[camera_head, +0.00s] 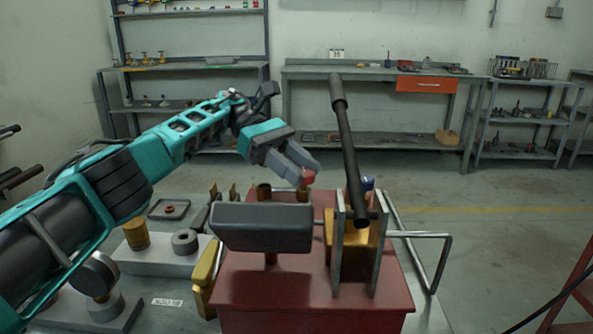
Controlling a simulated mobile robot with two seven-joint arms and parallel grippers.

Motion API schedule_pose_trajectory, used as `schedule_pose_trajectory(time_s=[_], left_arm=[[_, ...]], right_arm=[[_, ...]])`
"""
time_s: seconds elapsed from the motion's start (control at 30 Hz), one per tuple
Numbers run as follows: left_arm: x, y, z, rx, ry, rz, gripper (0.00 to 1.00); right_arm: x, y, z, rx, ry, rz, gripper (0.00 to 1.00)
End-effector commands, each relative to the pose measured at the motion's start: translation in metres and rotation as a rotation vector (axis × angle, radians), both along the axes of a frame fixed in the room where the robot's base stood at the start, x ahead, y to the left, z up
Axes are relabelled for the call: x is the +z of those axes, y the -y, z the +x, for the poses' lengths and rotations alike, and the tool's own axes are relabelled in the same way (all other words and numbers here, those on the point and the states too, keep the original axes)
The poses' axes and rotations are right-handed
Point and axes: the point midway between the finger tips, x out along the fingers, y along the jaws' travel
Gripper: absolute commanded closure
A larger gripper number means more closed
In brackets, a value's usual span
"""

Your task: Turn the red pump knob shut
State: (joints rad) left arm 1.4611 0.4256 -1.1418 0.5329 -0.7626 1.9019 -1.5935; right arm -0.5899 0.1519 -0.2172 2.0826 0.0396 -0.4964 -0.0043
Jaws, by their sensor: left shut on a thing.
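The red pump knob (308,177) shows as a small red piece at the tips of my left gripper (303,175), above the back of the red pump body (265,285). My left arm reaches in from the left, and the gripper is shut on the knob. The fingers hide most of the knob, so I cannot tell how far it is turned. My right gripper is not in view.
A black lever (347,140) rises steeply from the pump, close to the right of my left gripper. A dark padded block (262,227) stands in front. A bent metal handle (432,262) is at the right. Shelves (190,70) line the back wall.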

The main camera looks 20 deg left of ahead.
Motion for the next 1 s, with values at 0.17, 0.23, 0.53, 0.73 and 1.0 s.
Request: schedule_pose_trajectory(time_s=[0.17,0.23,0.53,0.73,1.0], left_arm=[[0.0003,0.0021,-0.0010,-0.011,-0.001,-0.003,0.91],[0.0003,0.0022,-0.0011,-0.011,-0.001,-0.003,0.91],[0.0001,0.0018,-0.0008,-0.009,-0.001,-0.002,0.47],[0.0000,0.0011,-0.0005,-0.006,-0.001,-0.001,0.36],[0.0085,0.0008,-0.0001,-0.004,0.002,-0.002,0.36]], right_arm=[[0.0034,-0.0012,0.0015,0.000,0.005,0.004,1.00],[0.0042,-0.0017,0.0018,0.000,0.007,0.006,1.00],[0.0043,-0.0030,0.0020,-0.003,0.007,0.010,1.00],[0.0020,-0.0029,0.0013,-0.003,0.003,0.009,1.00],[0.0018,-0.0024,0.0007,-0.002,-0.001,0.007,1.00]])
